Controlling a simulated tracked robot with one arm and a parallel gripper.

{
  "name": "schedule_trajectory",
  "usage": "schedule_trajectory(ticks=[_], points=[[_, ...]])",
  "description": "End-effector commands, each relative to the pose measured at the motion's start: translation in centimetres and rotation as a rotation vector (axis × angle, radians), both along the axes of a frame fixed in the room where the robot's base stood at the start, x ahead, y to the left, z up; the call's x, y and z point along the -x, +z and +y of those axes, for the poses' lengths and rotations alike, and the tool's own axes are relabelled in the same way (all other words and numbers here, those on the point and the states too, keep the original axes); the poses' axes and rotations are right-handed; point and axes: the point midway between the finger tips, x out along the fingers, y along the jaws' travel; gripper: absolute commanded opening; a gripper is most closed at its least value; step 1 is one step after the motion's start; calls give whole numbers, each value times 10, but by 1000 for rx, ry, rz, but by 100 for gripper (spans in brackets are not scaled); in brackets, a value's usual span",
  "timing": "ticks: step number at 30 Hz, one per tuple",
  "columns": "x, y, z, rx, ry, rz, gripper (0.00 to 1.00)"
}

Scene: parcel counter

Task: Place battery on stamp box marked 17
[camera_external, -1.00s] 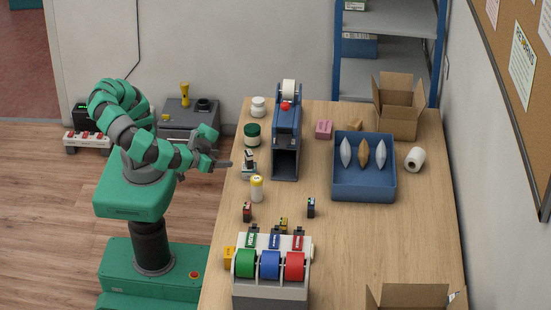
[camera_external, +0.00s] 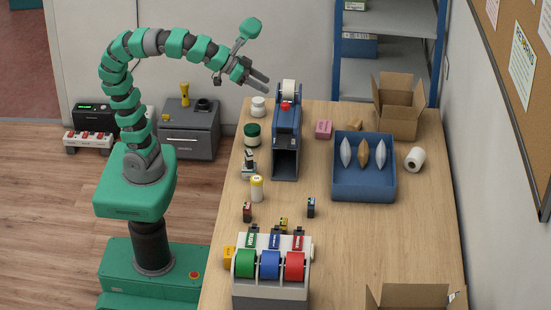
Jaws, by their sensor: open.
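My gripper (camera_external: 264,81) is open and empty, raised in the air beyond the far left part of the counter, left of the blue machine's top. I cannot tell for sure which thing is the battery. Small dark-topped blocks stand on the counter: a red one (camera_external: 247,212), a blue one (camera_external: 311,207) and a yellow one (camera_external: 283,224). A white cylinder with a yellow top (camera_external: 257,189) stands behind the red one. A pink box (camera_external: 324,129) lies right of the blue machine. No number 17 is readable, so the stamp box is uncertain.
The blue machine (camera_external: 286,130) stands tall near my gripper. Jars (camera_external: 251,136) and a small upright item (camera_external: 248,165) line the left edge. A blue tray (camera_external: 362,194) holds pouches. A tape dispenser (camera_external: 270,293) stands in front.

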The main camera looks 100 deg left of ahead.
Motion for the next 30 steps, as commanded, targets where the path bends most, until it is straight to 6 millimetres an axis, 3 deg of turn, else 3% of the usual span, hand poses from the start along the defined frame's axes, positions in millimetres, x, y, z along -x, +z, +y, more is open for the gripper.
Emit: schedule_trajectory(ticks=[1,3,6,9,14,21,26,30], points=[[1,31,23,-2,-16,-68,58],[4,65,48,-25,-42,-147,58],[12,106,78,-67,-62,-249,58],[21,132,97,-101,-68,-314,58],[25,145,108,-125,-72,-349,58],[25,145,107,-125,-74,-347,58],[25,159,107,-125,-74,-347,58],[25,170,107,-125,-74,-347,92]])
